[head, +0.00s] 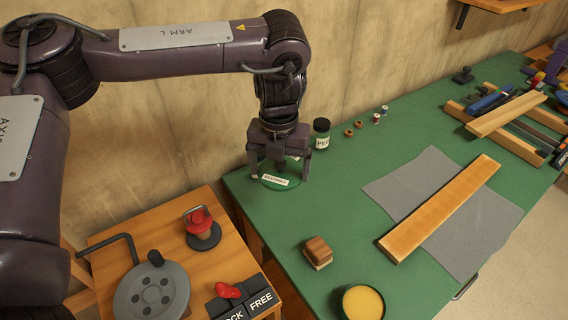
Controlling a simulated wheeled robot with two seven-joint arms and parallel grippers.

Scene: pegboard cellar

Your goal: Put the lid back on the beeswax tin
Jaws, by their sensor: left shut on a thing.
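The beeswax tin (362,303) stands open at the front edge of the green bench, with yellow wax showing inside; the picture's bottom edge cuts it off. The round green lid (288,185), with a white label, is at the bench's back left corner. My left gripper (279,176) points down and is shut on the lid, its fingers hiding part of it. I cannot tell whether the lid touches the bench or is slightly above it. My right gripper is not in view.
A wooden block (317,252) sits between lid and tin. A plank (440,209) lies on a grey cloth (404,183) to the right. A dark labelled jar (322,133) stands just behind the gripper. A wooden stand with a handwheel (152,291) is at lower left.

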